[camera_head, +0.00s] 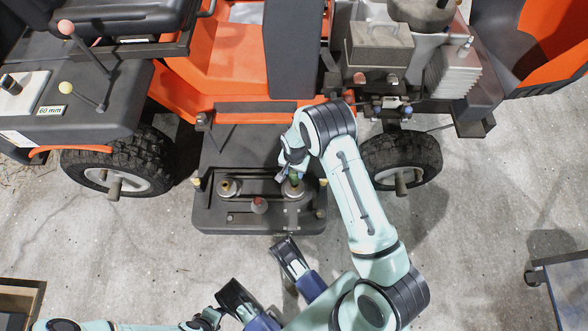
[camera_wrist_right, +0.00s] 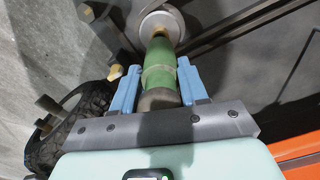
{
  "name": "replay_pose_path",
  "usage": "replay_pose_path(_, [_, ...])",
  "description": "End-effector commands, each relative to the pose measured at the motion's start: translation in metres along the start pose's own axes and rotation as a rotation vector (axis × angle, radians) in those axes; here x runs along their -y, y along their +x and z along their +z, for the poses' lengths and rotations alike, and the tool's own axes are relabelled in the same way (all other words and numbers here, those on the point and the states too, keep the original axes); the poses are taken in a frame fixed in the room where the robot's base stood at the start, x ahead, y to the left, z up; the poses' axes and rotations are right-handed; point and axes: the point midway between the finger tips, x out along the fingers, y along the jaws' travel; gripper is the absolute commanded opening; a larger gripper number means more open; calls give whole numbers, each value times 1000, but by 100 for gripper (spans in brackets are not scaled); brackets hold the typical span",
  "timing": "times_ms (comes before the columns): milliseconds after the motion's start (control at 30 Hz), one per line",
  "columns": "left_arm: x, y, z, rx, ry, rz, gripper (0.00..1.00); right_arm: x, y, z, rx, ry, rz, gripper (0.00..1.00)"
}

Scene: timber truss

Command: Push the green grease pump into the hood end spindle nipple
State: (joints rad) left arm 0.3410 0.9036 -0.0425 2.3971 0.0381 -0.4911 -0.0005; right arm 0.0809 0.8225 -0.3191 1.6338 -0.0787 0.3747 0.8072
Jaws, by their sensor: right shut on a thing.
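My right gripper (camera_head: 289,172) is over the right part of the dark mower deck. In the right wrist view its blue fingers (camera_wrist_right: 159,70) are shut on the green grease pump (camera_wrist_right: 160,52), one on each side. The pump's far end is at the round pale spindle disc (camera_wrist_right: 163,22); the pump hides the nipple, so I cannot tell if it is seated. In the head view a bit of the green pump (camera_head: 296,178) shows above the right-hand spindle (camera_head: 293,190). My left arm is low at the lower left; its finger opening is unclear.
The dark deck (camera_head: 240,155) also carries a left round spindle (camera_head: 228,187) and a reddish knob (camera_head: 259,205). Tyres (camera_head: 120,165) and (camera_head: 402,158) flank it. A cart (camera_head: 565,285) stands at the right. The concrete floor between is mostly clear.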

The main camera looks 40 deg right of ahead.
Motion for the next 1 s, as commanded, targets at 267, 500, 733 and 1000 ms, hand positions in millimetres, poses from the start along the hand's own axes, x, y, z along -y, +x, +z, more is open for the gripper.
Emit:
replay_pose_path(267, [1, 6, -1, 1, 0, 0, 43, 0, 9, -1, -1, 1, -1, 0])
replay_pose_path(500, [1, 10, -2, 1, 0, 0, 43, 0, 16, -1, -1, 0, 0, 0])
replay_pose_path(733, [1, 13, -3, 0, 0, 0, 43, 0, 23, 0, 0, 0, 1, 0])
replay_pose_path(1000, [1, 17, -4, 0, 0, 0, 43, 0, 30, -1, -1, 1, -1, 0])
